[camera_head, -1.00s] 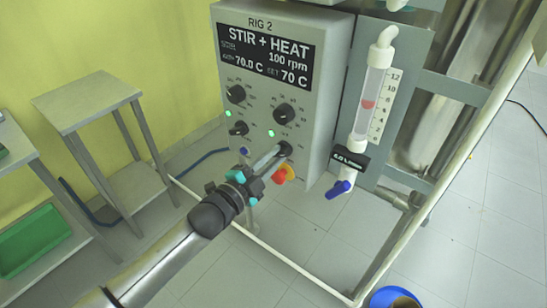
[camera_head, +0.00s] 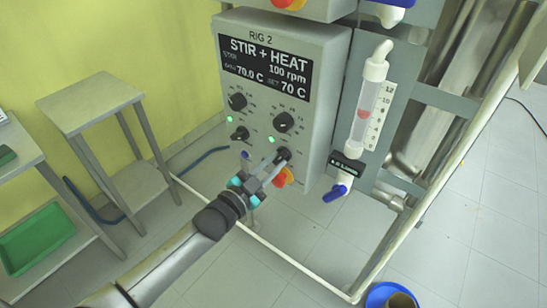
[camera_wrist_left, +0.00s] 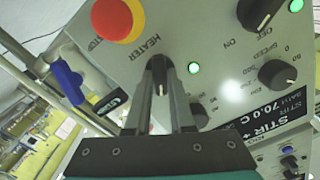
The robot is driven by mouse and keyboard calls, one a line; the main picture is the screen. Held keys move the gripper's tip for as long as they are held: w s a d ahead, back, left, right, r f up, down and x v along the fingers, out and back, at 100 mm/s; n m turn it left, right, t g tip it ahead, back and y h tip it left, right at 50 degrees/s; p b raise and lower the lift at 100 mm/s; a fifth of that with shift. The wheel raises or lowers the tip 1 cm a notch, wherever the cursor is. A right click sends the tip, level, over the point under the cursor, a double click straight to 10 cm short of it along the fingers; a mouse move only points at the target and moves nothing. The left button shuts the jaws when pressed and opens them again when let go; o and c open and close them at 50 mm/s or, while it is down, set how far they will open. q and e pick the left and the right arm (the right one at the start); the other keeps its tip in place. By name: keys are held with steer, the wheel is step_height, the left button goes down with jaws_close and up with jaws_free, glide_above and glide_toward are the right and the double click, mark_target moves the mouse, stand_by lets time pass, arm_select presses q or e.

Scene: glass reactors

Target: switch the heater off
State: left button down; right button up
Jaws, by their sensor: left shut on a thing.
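The control box of RIG 2 (camera_head: 322,110) carries a display (camera_head: 265,65) reading STIR + HEAT, 100 rpm, 70.0 C and set 70 C. The heater switch (camera_head: 284,153) is a dark knob low on its front; in the left wrist view the knob (camera_wrist_left: 158,63) sits beside the label HEATER. My left gripper (camera_head: 274,161) reaches it from the lower left, and its fingers (camera_wrist_left: 160,88) are shut on the knob, hiding part of it. The green lamp (camera_wrist_left: 194,68) near the knob is lit. My right gripper is not in view.
A red and yellow emergency stop (camera_wrist_left: 117,18) is close to the heater knob. Other knobs (camera_head: 284,122) sit above. A flowmeter (camera_head: 369,110) with a blue-handled valve (camera_head: 337,192) stands to the right. A white frame rail (camera_head: 290,266) runs below.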

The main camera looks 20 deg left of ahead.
arm_select(q)
steer(key=n+p, duration=0.1)
steer(key=n, duration=0.3)
steer(key=shift+p, duration=0.3)
steer(key=shift+n, duration=1)
steer(key=c, duration=0.8)
jaws_free()
steer(key=shift+p, duration=0.3)
steer(key=p+v, duration=0.2)
steer(key=v, duration=1.3)
steer(key=shift+s, duration=0.1)
